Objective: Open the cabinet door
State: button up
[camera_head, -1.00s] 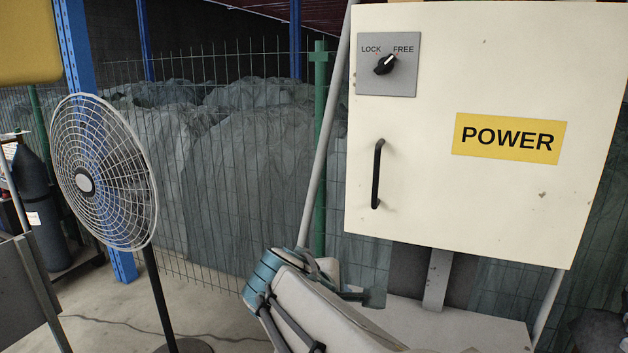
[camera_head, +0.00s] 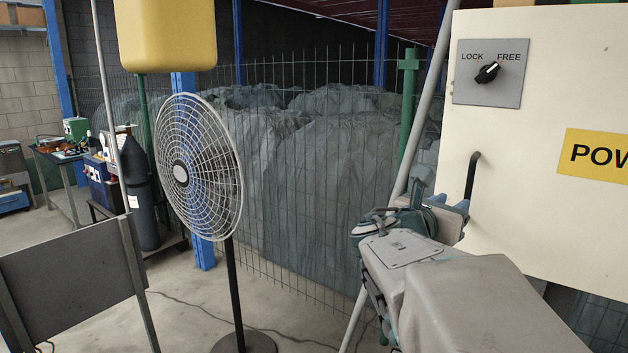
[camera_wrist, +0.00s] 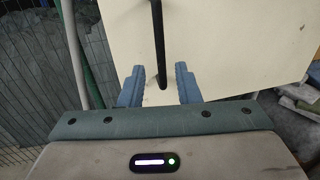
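The white cabinet door (camera_head: 545,225) is shut at the right of the head view, cut off by the frame edge. Its black vertical bar handle (camera_head: 472,172) is near the door's left edge. The handle also shows at the top of the wrist view (camera_wrist: 159,45). My gripper (camera_head: 456,207) is open at the handle's lower part. In the wrist view, its two blue fingers (camera_wrist: 160,85) are apart, one on each side of the handle's lower end. Contact with the handle cannot be told. The black knob (camera_head: 488,72) above points toward FREE.
A standing fan (camera_head: 195,165) is left of my arm. A wire fence (camera_head: 310,180) with covered heaps behind it runs across the back. A slanted pole (camera_head: 425,110) stands beside the cabinet. A yellow container (camera_head: 166,38) hangs at the upper left. Floor shows between the fan and my arm.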

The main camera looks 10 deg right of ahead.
aim_at(467, 194)
jog(key=p+x, duration=0.1)
jog(key=x, duration=0.7)
jog(key=shift+w+d, duration=0.2)
jog(key=shift+d, duration=0.15)
grip_shut()
